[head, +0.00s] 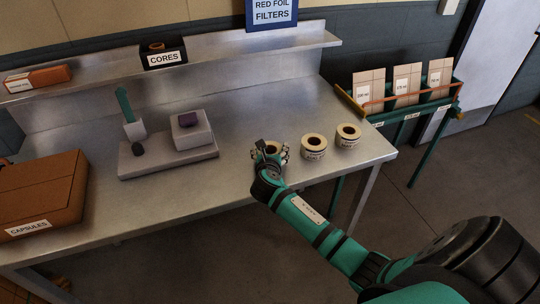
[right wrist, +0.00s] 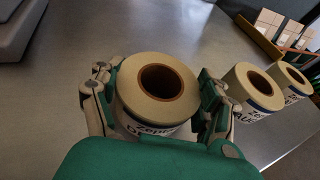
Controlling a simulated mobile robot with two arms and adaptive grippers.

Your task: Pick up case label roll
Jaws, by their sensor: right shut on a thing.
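Three cream label rolls with brown cores stand in a row on the steel table. The leftmost label roll (right wrist: 133,93) is between the fingers of my right gripper (right wrist: 160,100), which is shut on it. In the head view this roll (head: 273,148) is mostly hidden by my right gripper (head: 271,152). The roll is upright; I cannot tell whether it touches the table. The middle label roll (head: 313,146) and the right label roll (head: 348,136) stand apart from it, to the right. They also show in the right wrist view. Their printed labels are too small to read fully. My left gripper is not in view.
A grey device (head: 168,158) stands on the steel table (head: 235,185), left of the rolls. A brown capsules box (head: 42,195) is at far left. The back shelf holds a cores box (head: 164,58) and an orange box (head: 38,78). A green rack (head: 412,114) holds cartons at right.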

